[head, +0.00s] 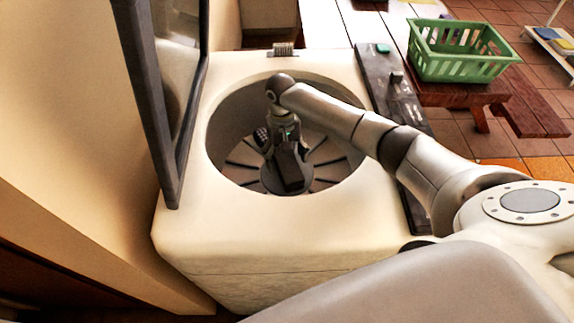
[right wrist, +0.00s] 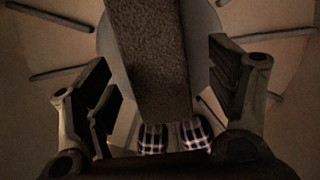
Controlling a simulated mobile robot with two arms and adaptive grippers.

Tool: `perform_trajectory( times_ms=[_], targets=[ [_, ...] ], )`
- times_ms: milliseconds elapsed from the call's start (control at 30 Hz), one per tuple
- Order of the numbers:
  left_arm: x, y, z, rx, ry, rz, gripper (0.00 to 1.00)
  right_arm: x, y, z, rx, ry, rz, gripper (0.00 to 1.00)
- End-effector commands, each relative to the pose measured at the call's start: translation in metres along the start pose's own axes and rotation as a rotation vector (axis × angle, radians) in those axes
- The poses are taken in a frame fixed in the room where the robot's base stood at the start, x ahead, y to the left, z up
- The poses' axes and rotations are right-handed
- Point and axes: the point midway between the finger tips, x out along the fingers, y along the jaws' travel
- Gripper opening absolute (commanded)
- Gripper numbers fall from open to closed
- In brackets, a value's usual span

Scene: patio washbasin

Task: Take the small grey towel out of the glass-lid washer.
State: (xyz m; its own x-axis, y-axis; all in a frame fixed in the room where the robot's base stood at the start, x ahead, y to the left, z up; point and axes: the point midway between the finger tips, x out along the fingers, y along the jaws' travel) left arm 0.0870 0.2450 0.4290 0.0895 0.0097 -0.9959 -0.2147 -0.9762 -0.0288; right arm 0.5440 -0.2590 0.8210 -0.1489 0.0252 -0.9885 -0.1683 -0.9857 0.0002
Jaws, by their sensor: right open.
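The glass-lid washer (head: 330,235) is a cream top-loader with its dark-framed glass lid (head: 180,90) standing open at the left. My right arm reaches into its round tub. My right gripper (head: 284,150) is open, pointing down inside the tub. The small grey towel (right wrist: 152,60) looks like a dark grey, rough strip lying between the spread fingers in the right wrist view. In the head view it shows as a dark strip (head: 293,172) over the tub's central hub. I cannot tell whether the fingers touch it. My left gripper is out of view.
A blue-and-white checked item (right wrist: 195,132) lies in the tub beside the towel; part of it is hidden. The tub rim (head: 225,185) surrounds my wrist. A control panel (head: 392,90) runs along the washer's right side. A green basket (head: 458,65) stands on a wooden bench beyond.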

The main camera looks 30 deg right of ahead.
Motion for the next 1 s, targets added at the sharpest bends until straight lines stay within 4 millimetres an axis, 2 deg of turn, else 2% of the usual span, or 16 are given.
perform_trajectory(
  times_ms=[233, 500, 900, 1000],
  targets=[
    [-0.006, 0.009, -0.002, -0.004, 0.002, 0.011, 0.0, 0.033, 0.003, -0.001, -0.001, -0.002, -0.001, 0.79],
    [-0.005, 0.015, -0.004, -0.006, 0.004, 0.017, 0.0, 0.036, 0.003, -0.001, -0.001, 0.0, -0.001, 0.79],
    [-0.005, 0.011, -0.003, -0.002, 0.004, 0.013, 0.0, 0.036, 0.003, -0.002, -0.001, 0.0, -0.001, 0.28],
    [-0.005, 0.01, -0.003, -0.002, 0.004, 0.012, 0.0, 0.036, 0.003, -0.002, -0.001, 0.001, -0.001, 0.27]
  ],
)
